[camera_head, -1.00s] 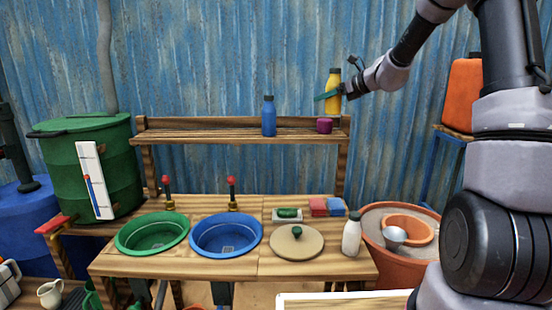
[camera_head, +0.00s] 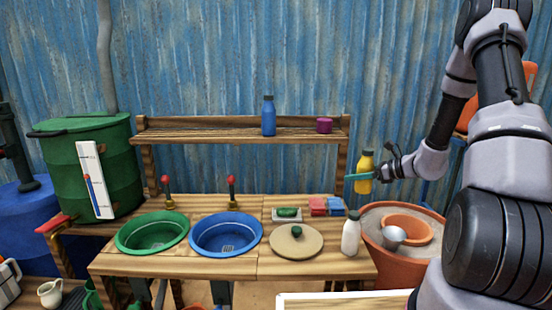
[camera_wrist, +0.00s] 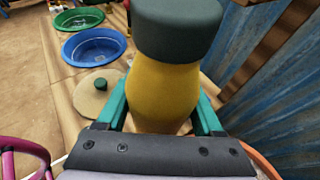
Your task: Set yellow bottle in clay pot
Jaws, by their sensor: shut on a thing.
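The yellow bottle (camera_head: 365,172) with a dark cap is upright in my gripper (camera_head: 362,177), in the air beyond the right end of the counter. In the wrist view the yellow bottle (camera_wrist: 162,90) stands between the green fingers of my gripper (camera_wrist: 160,115), which are shut on it. The large clay pot (camera_head: 391,263) stands below, right of the counter.
A white bottle (camera_head: 351,234) stands at the counter's right end near the pot. A round lid (camera_head: 296,242), blue basin (camera_head: 226,234) and green basin (camera_head: 152,232) are on the counter. A blue bottle (camera_head: 269,116) and purple cup (camera_head: 324,125) are on the shelf.

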